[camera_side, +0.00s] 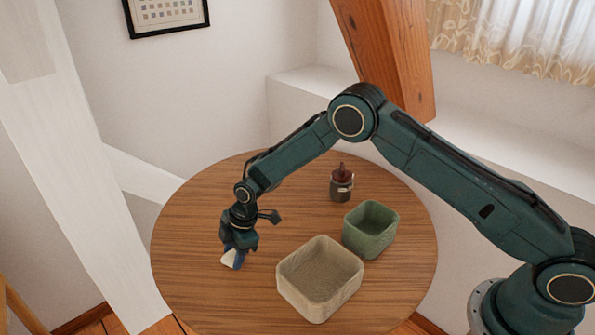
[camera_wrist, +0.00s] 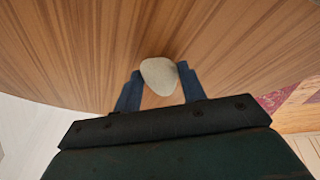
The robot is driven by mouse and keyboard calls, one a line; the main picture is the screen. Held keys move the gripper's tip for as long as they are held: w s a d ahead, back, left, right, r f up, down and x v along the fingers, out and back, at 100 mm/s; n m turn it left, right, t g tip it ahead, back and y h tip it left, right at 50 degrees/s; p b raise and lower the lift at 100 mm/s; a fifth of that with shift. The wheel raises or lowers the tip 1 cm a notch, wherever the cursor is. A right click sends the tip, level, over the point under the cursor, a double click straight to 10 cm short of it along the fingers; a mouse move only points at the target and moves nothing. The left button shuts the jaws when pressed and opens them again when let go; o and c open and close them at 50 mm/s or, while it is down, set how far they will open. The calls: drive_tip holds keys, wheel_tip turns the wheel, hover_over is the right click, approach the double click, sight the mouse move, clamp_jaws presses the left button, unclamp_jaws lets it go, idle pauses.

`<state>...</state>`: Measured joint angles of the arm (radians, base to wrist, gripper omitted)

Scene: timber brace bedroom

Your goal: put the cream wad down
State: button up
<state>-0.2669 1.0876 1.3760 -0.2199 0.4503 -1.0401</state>
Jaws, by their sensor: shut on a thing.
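The cream wad (camera_wrist: 159,75) is a small, rounded, pale lump held between the two blue fingers of my gripper (camera_wrist: 160,84) in the wrist view. In the side view, my gripper (camera_side: 234,258) points down at the left part of the round table, shut on the wad (camera_side: 229,258). The wad is at or just above the wooden table top (camera_side: 200,210); I cannot tell whether it touches. The fingers partly hide the wad in the side view.
A beige open bin (camera_side: 320,302) stands right of my gripper. A green open bin (camera_side: 371,243) is behind it. A brown bottle (camera_side: 341,184) stands farther back. The table's left and back-left surface is clear; its rim is close to my gripper.

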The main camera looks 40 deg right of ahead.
drive_tip(key=shift+f, duration=0.25)
drive_tip(key=o, duration=1)
drive_tip(key=shift+c, duration=0.2)
drive_tip(key=shift+r, duration=0.15)
drive_tip(key=v, duration=1.2)
